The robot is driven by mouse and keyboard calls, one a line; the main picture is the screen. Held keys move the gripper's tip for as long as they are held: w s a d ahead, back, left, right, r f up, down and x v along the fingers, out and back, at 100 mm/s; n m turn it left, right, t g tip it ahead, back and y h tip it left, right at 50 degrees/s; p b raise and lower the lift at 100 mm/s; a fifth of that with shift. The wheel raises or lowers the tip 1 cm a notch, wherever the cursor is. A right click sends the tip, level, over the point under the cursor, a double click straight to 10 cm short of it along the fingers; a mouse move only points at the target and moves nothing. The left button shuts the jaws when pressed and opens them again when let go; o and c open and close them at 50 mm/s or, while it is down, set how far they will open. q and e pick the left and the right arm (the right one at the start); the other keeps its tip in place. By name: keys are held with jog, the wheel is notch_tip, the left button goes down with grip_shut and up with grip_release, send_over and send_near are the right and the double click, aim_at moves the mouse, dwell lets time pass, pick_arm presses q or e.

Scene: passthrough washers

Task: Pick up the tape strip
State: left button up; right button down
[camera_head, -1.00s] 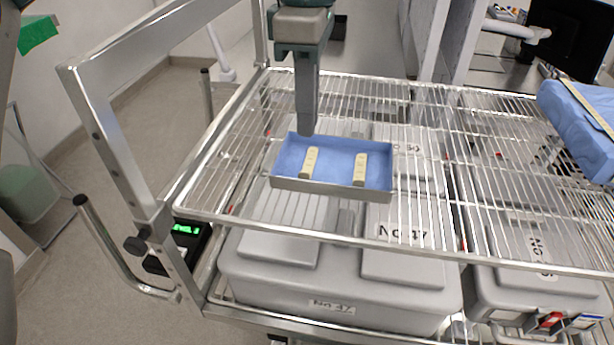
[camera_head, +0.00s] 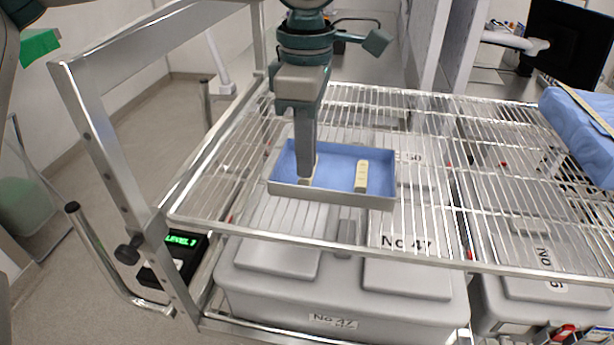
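Two short cream tape strips lie in a shallow blue-lined metal tray (camera_head: 330,193) on the wire shelf. The right tape strip (camera_head: 361,176) is in full view. The left tape strip (camera_head: 306,182) is mostly hidden behind my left gripper (camera_head: 306,174). The gripper points straight down with its tip inside the tray, over or at the left strip. I see its fingers edge-on as one bar, so whether they are apart or closed, and whether they touch the strip, cannot be told. My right gripper is not in view.
The wire shelf (camera_head: 440,235) has bare room right of the tray. A blue wrapped bundle (camera_head: 580,135) lies at its right end. Grey lidded bins (camera_head: 330,290) sit below. A metal frame post (camera_head: 110,150) stands at the left, near a lit green display (camera_head: 182,240).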

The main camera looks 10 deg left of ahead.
pick_arm(q)
jog(key=shift+f+b, duration=0.45)
jog(key=shift+f, duration=1.15)
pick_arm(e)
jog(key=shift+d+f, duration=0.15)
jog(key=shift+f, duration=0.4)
pick_arm(q)
grip_shut()
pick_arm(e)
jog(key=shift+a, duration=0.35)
pick_arm(q)
jog(key=shift+a, duration=0.1)
jog(key=shift+r, duration=0.1)
